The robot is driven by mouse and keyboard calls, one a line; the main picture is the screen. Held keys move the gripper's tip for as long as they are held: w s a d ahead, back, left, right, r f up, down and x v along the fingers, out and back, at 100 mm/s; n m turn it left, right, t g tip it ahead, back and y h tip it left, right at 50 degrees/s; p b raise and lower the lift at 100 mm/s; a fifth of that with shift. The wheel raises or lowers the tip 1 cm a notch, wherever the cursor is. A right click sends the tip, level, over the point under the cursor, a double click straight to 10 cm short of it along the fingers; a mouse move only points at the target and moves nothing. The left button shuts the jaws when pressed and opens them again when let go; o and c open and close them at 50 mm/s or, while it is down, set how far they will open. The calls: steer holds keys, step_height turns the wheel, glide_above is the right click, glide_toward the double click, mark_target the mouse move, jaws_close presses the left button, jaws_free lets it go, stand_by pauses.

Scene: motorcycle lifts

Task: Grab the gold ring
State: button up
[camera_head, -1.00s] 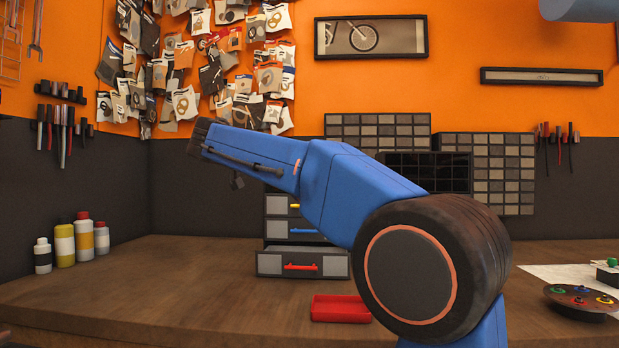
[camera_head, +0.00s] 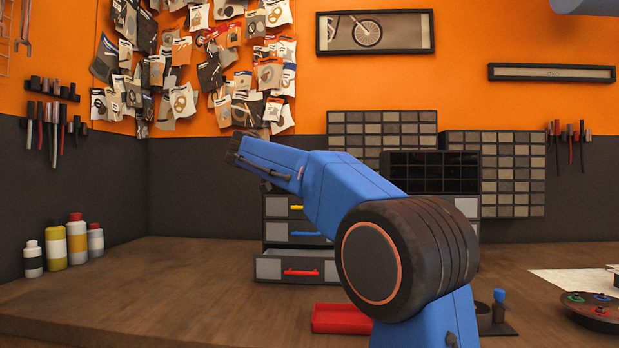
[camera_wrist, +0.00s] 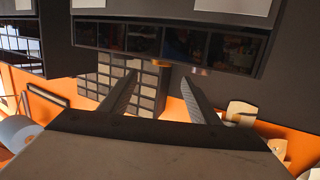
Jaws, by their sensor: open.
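I cannot make out a gold ring for certain in either view. In the wrist view my gripper (camera_wrist: 158,76) shows two dark fingers, spread apart with nothing held between them. The drawer cabinet (camera_head: 273,237) stands on the bench behind my arm in the head view. Its bottom drawer (camera_head: 267,268), with a red handle, is pulled out a little. In the head view my gripper cannot be made out clearly at the far end of my blue arm. The wrist view looks upside down, with a row of dark compartments (camera_wrist: 160,42) beyond the fingers.
A red tray (camera_head: 338,319) lies on the bench (camera_head: 150,290) before the cabinet, partly behind my arm. Several bottles (camera_head: 78,240) stand at left. A round plate with coloured pieces (camera_head: 598,312) is at right. Bagged parts (camera_head: 215,70) hang on the wall.

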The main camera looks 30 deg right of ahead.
steer(key=shift+f+x, duration=0.15)
steer(key=shift+x, duration=1.5)
steer(key=shift+f+x, duration=0.2)
steer(key=shift+x, duration=1.45)
steer(key=shift+a, duration=0.15)
steer(key=c, duration=1.2)
